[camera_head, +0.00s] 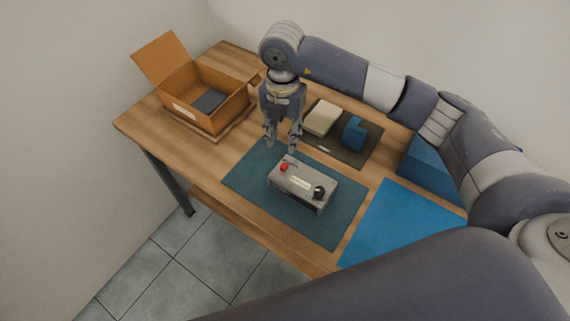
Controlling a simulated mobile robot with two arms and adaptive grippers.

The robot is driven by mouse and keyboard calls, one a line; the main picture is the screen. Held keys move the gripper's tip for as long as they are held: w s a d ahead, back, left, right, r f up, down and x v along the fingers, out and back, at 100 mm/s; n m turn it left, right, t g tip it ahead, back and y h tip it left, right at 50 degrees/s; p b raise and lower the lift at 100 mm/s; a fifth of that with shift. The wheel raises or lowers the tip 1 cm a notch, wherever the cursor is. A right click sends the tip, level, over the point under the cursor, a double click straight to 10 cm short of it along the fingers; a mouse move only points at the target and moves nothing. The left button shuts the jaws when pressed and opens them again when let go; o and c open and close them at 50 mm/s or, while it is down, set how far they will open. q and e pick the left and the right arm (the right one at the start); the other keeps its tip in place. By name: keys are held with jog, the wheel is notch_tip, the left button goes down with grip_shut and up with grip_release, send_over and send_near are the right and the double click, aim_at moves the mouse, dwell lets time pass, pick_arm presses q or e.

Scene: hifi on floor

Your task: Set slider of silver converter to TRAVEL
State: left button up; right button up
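The silver converter (309,179) lies on a dark teal mat (248,178) on the wooden table. It is a box with a red knob (284,168) at its far left end, a black knob (319,192) at its near right end and a pale label between them. The slider and its marking are too small to make out. My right gripper (281,147) points down just beyond the red-knob end of the converter. Its fingers are apart with nothing seen between them. Whether a fingertip touches the converter I cannot tell. My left gripper is not in view.
An open cardboard box (235,108) with a dark item inside stands at the back left. A dark tray (351,154) with a cream block (323,118) and a blue piece (354,134) lies behind the converter. A bright blue mat (400,228) lies clear at the right.

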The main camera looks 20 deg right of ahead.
aim_at(284, 165)
notch_tip(284, 165, down, 11)
jog(key=m+p, duration=0.2)
jog(key=shift+m, duration=0.3)
grip_shut()
